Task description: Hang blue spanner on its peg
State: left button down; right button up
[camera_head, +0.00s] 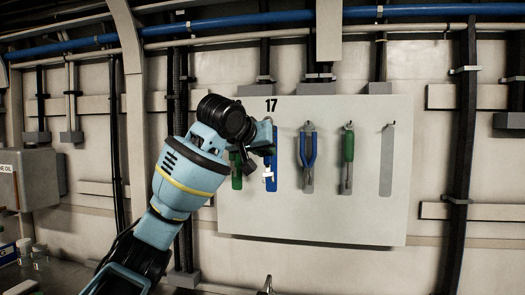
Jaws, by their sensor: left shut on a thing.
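The light grey tool board (320,222) carries a row of tool outlines on the wall. My left gripper (267,146) is at the upper left of the board, below the number 17. It is shut on the blue spanner (272,160), which hangs roughly upright in front of a grey outline. The top of the spanner and its peg are mostly hidden by the gripper, so I cannot tell whether the spanner touches the peg. My right gripper is not in view.
Blue-handled pliers (308,148) and a green-handled tool (347,155) hang to the right. A bare grey outline (387,160) is at the far right. Another green tool (236,170) is partly behind my left gripper. A grey box (40,178) is at left.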

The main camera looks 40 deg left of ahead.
pick_arm(q)
jog(key=shift+w+a, duration=0.4)
jog(key=shift+w, duration=0.35)
jog(key=shift+w+a+f, duration=0.3)
jog(key=shift+w+f, duration=0.05)
jog(key=shift+w, duration=0.2)
jog(key=c, duration=1.2)
grip_release()
jog(key=v, duration=0.7)
jog(key=shift+s+r, duration=0.1)
jog(key=shift+s, duration=0.3)
